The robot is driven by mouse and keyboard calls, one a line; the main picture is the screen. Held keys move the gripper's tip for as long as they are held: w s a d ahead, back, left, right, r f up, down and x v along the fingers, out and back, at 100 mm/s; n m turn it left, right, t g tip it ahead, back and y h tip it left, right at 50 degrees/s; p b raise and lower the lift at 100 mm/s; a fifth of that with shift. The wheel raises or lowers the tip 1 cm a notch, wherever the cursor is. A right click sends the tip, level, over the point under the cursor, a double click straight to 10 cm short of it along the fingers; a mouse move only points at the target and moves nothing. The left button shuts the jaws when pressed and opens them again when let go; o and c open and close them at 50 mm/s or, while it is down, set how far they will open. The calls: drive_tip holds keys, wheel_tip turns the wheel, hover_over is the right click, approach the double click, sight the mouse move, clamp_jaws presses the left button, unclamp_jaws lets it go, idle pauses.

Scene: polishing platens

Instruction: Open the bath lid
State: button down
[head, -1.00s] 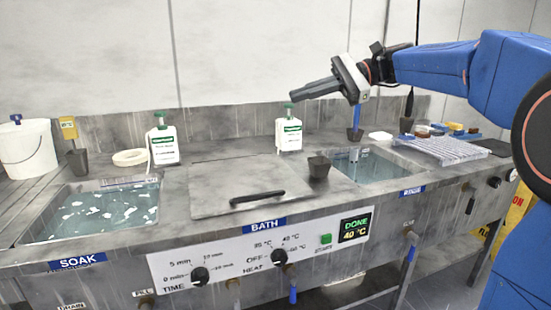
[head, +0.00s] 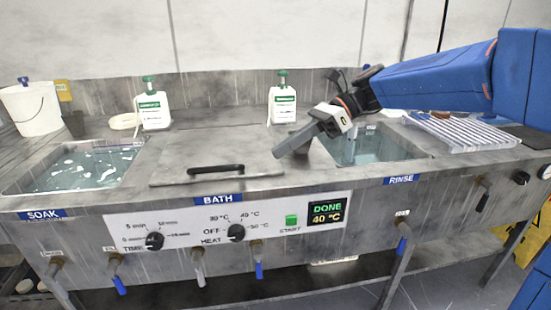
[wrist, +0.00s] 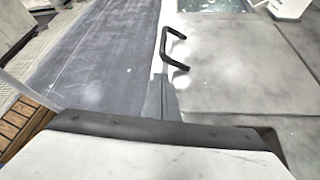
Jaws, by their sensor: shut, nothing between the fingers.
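The bath lid (head: 190,150) is a flat grey metal plate lying closed over the middle basin. Its black bar handle (head: 216,170) runs along the lid near its front edge. In the wrist view the handle (wrist: 166,48) stands just beyond my fingertips, with the lid (wrist: 240,60) to the right. My gripper (head: 278,152) is shut and empty. In the head view it points down and left near the lid's right edge, to the right of the handle and apart from it.
The soak basin (head: 80,168) at left and the rinse basin (head: 375,148) at right hold liquid. Two white bottles (head: 152,108) (head: 282,103) stand behind the lid. A white rack (head: 460,132) lies at the right. The front panel (head: 225,226) has knobs and a display reading DONE, 40 °C.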

drive_tip(key=x, duration=0.9)
drive_tip(key=shift+a, duration=0.2)
